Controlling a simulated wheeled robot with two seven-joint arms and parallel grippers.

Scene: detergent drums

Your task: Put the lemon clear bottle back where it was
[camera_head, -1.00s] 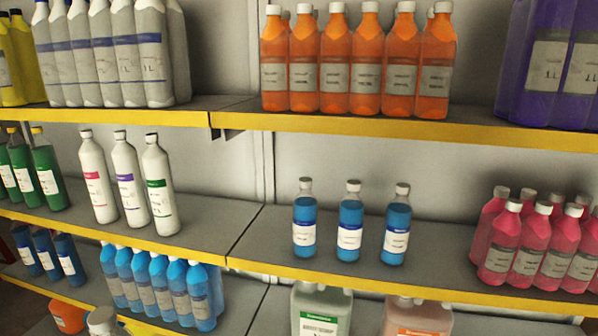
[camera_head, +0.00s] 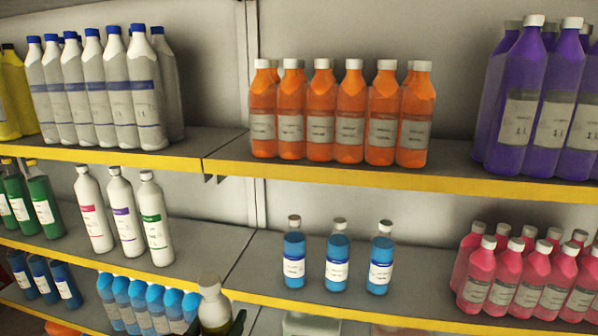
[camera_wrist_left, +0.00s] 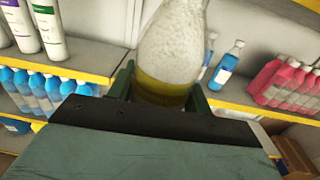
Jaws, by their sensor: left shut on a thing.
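The lemon clear bottle (camera_head: 213,306) is at the bottom of the head view, in front of the shelves, with yellow liquid low in it. My left gripper (camera_head: 222,325) is shut on it, mostly cut off by the frame's lower edge. In the left wrist view the bottle (camera_wrist_left: 168,60) stands large between the dark green fingers of the gripper (camera_wrist_left: 160,92), its top cut off. The bottle is clear of any shelf board that I can see. My right gripper is not in view.
The middle shelf has white bottles (camera_head: 126,215), three blue clear bottles (camera_head: 337,262) and pink bottles (camera_head: 530,280), with bare board (camera_head: 225,250) between the white and blue ones. Light blue bottles (camera_head: 140,305) stand below.

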